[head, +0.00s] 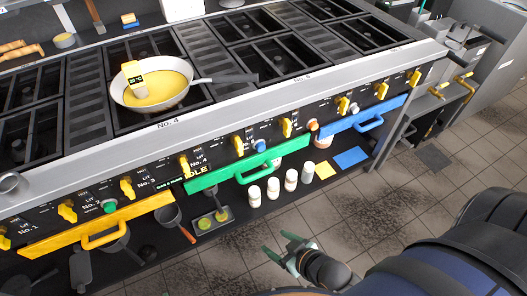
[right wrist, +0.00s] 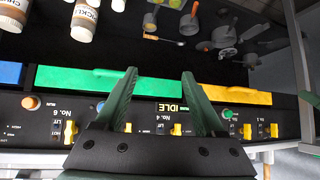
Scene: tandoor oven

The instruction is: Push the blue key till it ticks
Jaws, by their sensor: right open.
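The blue key (head: 260,145) is a small round button on the black front panel, above the green bar handle (head: 250,165). In the right wrist view, which is upside down, the blue key (right wrist: 100,106) shows just left of the fingers. My right gripper (head: 279,250) has green fingers. It is open and empty, in front of and below the panel, apart from the key. The right wrist view shows the spread fingers (right wrist: 160,78) with the IDLE display (right wrist: 173,108) between them. My left gripper is not in view.
An orange button (head: 313,125) and a green button (head: 109,207) sit on the same panel among yellow knobs. Yellow (head: 100,225) and blue (head: 362,118) bars flank the green one. A pan (head: 152,88) stands on the stove. Jars (head: 273,188) stand on the shelf below.

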